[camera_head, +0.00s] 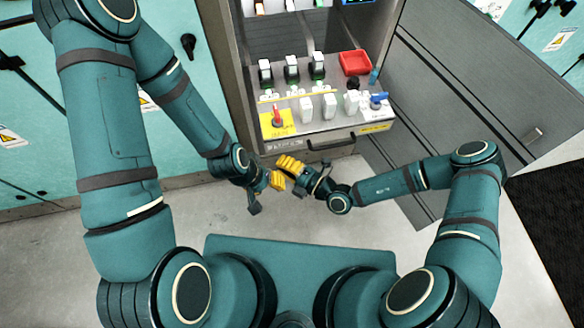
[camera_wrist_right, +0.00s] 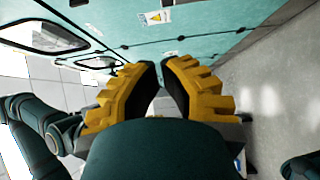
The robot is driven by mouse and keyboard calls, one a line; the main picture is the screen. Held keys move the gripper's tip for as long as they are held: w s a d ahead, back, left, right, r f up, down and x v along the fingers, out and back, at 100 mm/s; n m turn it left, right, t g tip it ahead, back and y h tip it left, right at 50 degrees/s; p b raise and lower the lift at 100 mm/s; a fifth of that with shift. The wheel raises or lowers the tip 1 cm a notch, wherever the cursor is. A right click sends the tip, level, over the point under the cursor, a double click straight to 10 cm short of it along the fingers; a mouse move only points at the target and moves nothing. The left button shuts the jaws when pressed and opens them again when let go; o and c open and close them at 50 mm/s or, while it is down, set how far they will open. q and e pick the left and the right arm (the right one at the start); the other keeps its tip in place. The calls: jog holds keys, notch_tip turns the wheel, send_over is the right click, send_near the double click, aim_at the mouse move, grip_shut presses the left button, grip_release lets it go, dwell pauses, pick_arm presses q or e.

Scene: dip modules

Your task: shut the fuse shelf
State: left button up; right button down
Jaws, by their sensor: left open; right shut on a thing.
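A grey shelf (camera_head: 345,125) with switches and fuse-like modules stands out of the open cabinet in the head view. Its front has a dark bar handle (camera_head: 332,143). My right gripper (camera_head: 288,164) is by the lower left corner of the shelf front, left of the handle. Whether it touches the front I cannot tell. In the right wrist view its yellow fingers (camera_wrist_right: 160,82) are close together at the tips, and I see nothing between them. My left gripper (camera_head: 272,183) is open, just below and left of the right one, in front of the cabinet's lower left edge.
On the shelf are a red tray (camera_head: 355,63), a red-handled switch on a yellow plate (camera_head: 277,120), and several white blocks. A large grey cabinet door (camera_head: 455,90) hangs open on the right. Teal cabinets line the wall. The floor (camera_head: 60,255) is clear at left.

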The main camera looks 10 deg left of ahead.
jog(key=w+a+b, duration=0.1)
jog(key=w+a, duration=0.4)
jog(key=shift+w+a+b, duration=0.1)
jog(key=shift+w+b, duration=0.25)
jog(key=shift+w, duration=0.05)
pick_arm(q)
jog(key=shift+w+f, duration=0.2)
jog(key=shift+f, duration=0.75)
